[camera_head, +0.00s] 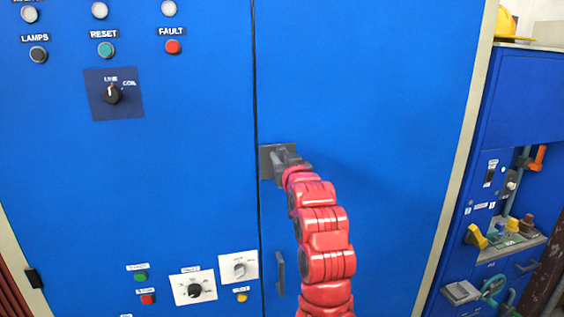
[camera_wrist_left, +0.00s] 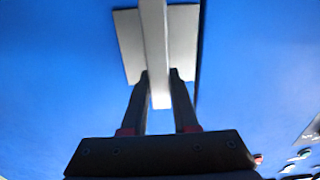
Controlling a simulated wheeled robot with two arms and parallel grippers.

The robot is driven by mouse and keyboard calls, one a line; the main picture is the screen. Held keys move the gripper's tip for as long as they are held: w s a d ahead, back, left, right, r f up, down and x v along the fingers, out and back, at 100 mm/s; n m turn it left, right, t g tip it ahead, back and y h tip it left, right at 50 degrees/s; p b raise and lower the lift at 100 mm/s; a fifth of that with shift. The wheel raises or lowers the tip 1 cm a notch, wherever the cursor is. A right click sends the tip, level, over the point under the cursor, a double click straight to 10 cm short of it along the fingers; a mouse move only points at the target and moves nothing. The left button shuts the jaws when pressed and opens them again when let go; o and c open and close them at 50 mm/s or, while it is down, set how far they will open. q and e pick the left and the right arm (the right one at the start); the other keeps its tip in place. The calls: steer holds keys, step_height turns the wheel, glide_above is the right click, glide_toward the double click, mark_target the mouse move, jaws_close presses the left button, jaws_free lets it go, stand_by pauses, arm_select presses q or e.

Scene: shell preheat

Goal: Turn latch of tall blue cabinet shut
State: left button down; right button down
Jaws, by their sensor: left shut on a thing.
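The tall blue cabinet (camera_head: 375,85) fills most of the head view, with a vertical seam left of centre. Its latch (camera_head: 267,164) has a grey plate beside that seam. In the left wrist view the latch handle (camera_wrist_left: 154,35) is a pale grey bar across the plate, roughly upright in that picture. My left gripper (camera_head: 290,158) is at the latch, its fingers on both sides of the handle, shut on it. The gripper (camera_wrist_left: 159,78) hides part of the latch in the head view. My right gripper is in neither view.
Left of the seam are labelled buttons, a black rotary switch (camera_head: 113,95) and lower knobs (camera_head: 194,289). A small dark handle (camera_head: 280,273) sits below the latch. At right stands a blue unit (camera_head: 520,100) with switches, coloured parts and a yellow helmet (camera_head: 507,24) on top.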

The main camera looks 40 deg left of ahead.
arm_select(q)
steer(key=c, duration=0.7)
jaws_free()
steer(key=shift+s+d+f+b, duration=0.1)
steer(key=shift+s+d+b, duration=0.2)
steer(key=shift+d, duration=0.1)
steer(key=b+v, duration=0.4)
steer(key=v, duration=1.2)
steer(key=shift+s+b, duration=0.2)
steer(key=shift+b, duration=0.2)
steer(key=shift+w+d, duration=0.1)
